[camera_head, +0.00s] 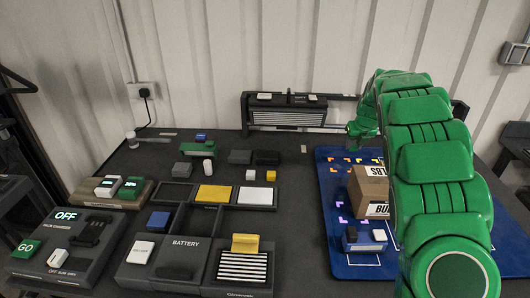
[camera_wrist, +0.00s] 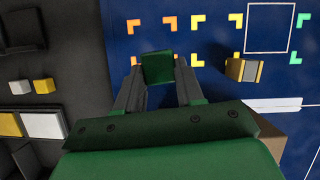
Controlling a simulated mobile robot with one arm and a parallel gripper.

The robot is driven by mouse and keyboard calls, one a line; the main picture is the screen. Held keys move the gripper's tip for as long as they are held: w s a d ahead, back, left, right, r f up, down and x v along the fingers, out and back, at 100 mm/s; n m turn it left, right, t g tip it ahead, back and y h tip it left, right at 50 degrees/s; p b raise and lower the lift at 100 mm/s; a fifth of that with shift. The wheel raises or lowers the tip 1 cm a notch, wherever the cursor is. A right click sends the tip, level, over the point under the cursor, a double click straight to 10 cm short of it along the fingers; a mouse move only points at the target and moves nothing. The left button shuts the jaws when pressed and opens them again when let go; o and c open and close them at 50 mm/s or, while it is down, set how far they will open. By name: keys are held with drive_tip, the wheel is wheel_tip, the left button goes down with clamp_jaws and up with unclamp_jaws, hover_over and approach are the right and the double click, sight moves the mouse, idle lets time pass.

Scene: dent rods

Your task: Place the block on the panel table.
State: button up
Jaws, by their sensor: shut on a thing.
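A small green block (camera_wrist: 157,68) sits between the two dark fingers of my gripper (camera_wrist: 158,88) in the wrist view. My gripper is shut on it, over the blue mat (camera_wrist: 200,70); the height above the mat is hard to tell. In the head view my gripper (camera_head: 360,130) is at the back left of the mat, left of my green arm, and the block cannot be made out clearly. The dark panel table (camera_head: 300,220) carries several panels, trays and small blocks to the left of the mat.
A yellow-and-grey block (camera_wrist: 244,69) lies right of my gripper in the wrist view. A dark rack (camera_head: 290,112) stands at the back. Bare table shows left of the mat.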

drive_tip(key=s+a+n+g+y, duration=0.15)
drive_tip(key=s+a+n, duration=0.35)
drive_tip(key=a, duration=0.8)
drive_tip(key=s+a+r+n+g+y, duration=0.15)
drive_tip(key=s+a+n, duration=0.45)
drive_tip(key=a, duration=0.7)
drive_tip(key=s+a+f+n+g+y, duration=0.15)
drive_tip(key=s+a+n, duration=0.35)
drive_tip(key=a, duration=0.8)
drive_tip(key=shift+n+h, duration=0.25)
drive_tip(key=shift+n, duration=0.05)
drive_tip(key=shift+w+a+f, duration=0.95)
drive_tip(key=shift+w+f, duration=0.45)
drive_tip(key=shift+w, duration=0.65)
drive_tip(key=shift+w+a+f, duration=0.9)
drive_tip(key=shift+w+f, duration=0.5)
drive_tip(key=shift+w, duration=0.6)
drive_tip(key=shift+w+a+f, duration=0.95)
drive_tip(key=shift+w+f, duration=0.45)
drive_tip(key=shift+w, duration=0.65)
drive_tip(key=shift+w+f, duration=0.1)
drive_tip(key=shift+w+a+f, duration=0.1)
drive_tip(key=shift+w+f, duration=0.1)
drive_tip(key=shift+f, duration=1.5)
